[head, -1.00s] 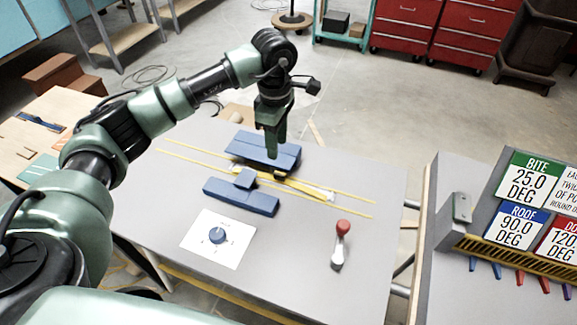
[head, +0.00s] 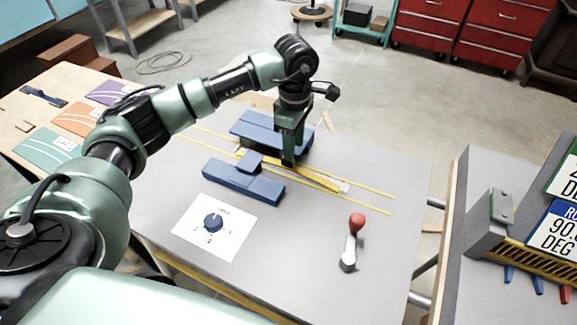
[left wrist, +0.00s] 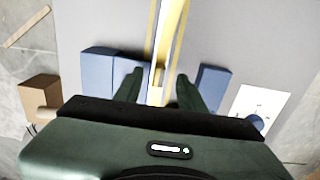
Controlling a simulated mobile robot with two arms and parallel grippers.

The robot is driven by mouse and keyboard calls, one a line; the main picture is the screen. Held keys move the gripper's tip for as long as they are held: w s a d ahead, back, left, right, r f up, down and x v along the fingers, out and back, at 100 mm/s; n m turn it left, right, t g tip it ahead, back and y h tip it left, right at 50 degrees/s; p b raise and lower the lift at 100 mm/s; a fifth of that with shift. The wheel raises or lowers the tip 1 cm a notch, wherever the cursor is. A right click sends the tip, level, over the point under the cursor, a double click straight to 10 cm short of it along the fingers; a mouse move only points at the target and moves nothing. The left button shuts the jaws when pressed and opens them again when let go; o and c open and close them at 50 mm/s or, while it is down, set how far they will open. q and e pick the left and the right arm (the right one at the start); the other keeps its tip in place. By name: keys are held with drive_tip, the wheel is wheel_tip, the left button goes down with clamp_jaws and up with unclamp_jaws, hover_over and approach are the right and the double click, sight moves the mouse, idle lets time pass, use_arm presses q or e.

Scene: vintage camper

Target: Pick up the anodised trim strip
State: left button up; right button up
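The anodised trim strip (head: 320,179) is a long, thin gold piece. It lies between the blue blocks on the grey table and runs lengthwise up the left wrist view (left wrist: 171,30). My left gripper (head: 288,163) points down at the strip, between the rear blue block (head: 262,131) and the front blue block (head: 240,183). In the left wrist view its two fingers (left wrist: 160,90) are apart, one on each side of the strip. I see no clear contact with it. My right gripper is not in view.
A small blue block (head: 250,160) sits by the front block. Two thin yellow lines (head: 372,206) run along the table. Nearer are a white card (head: 235,238) with a blue dial and a red-knobbed lever (head: 357,222). A sign-bearing bench (head: 450,270) stands right.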

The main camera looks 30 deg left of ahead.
sight(288, 163)
use_arm(q)
wheel_tip(288, 163, down, 6)
drive_tip(key=p, duration=0.2)
drive_tip(key=shift+r+p, duration=0.25)
drive_tip(key=shift+p, duration=0.05)
drive_tip(key=shift+f, duration=0.35)
clamp_jaws()
